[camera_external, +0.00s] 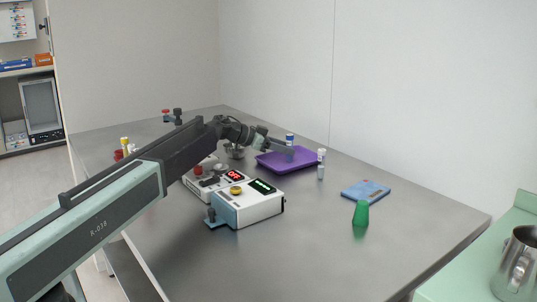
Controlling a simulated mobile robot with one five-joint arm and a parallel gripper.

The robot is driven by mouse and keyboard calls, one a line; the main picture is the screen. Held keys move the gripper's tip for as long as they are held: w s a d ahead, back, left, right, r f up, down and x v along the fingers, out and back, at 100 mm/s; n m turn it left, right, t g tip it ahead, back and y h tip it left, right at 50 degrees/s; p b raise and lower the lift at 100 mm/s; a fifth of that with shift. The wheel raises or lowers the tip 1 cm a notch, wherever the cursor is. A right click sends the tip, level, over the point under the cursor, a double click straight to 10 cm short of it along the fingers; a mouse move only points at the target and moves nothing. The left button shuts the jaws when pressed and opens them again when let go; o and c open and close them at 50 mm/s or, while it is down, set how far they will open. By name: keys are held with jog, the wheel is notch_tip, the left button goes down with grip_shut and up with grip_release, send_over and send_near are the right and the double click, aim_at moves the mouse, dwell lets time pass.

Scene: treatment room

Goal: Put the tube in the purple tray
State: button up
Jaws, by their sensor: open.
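The purple tray (298,165) lies on the grey table near the back wall. I cannot tell for sure which thing is the tube. A small blue cylinder with a pale top (290,140) stands upright at the tray's far edge; I cannot tell if it is inside or behind.
White devices with lit displays (250,202) stand in front of the tray, under and beside my arm. A blue pad (366,190) and a green tapered cup (360,214) are at the right. Small red and yellow items (125,147) stand far left. The front right table is clear.

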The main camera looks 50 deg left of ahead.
jog(key=p+v, duration=0.1)
jog(key=v, duration=0.5)
jog(key=shift+d+r+p, duration=0.1)
jog(key=shift+p, duration=0.25)
jog(key=shift+s+a+r, duration=0.1)
jog(key=shift+s+a, duration=0.15)
jog(key=shift+s, duration=0.25)
